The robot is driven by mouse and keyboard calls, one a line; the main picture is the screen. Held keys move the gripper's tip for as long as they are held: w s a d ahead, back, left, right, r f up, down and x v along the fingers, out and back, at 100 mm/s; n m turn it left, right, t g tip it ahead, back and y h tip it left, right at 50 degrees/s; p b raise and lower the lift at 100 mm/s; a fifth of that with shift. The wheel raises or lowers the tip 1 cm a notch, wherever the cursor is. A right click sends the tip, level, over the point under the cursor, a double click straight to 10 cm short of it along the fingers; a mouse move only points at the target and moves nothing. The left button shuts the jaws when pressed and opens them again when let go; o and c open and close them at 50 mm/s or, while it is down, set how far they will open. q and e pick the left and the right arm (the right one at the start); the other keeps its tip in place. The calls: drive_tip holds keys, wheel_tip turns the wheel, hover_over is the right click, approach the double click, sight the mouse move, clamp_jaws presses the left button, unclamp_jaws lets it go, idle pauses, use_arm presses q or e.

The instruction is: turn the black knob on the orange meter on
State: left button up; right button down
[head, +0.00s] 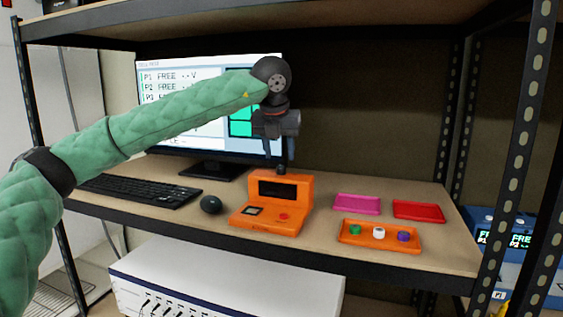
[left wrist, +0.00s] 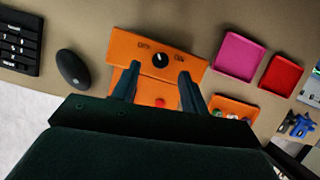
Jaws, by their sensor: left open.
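The orange meter (head: 272,203) stands on the shelf, with a dark display window and a red button on its front. Its black knob (left wrist: 160,60) is on the top face in the left wrist view, with markings on either side that are too small to read surely. The knob also shows at the meter's top edge in the head view (head: 281,170). My left gripper (head: 275,155) points down just above the meter. In the left wrist view its two fingers (left wrist: 156,84) are apart and empty, with the knob beyond and between their tips. My right gripper is not in view.
A monitor (head: 180,75), keyboard (head: 140,189) and mouse (head: 210,204) are left of the meter. Pink (head: 357,204) and red (head: 418,211) trays lie to the right, with an orange tray (head: 350,239) holding small coloured pieces in front. The upper shelf is overhead.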

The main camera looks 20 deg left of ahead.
sight(281, 166)
use_arm(q)
drive_tip(key=shift+x, duration=2.15)
clamp_jaws()
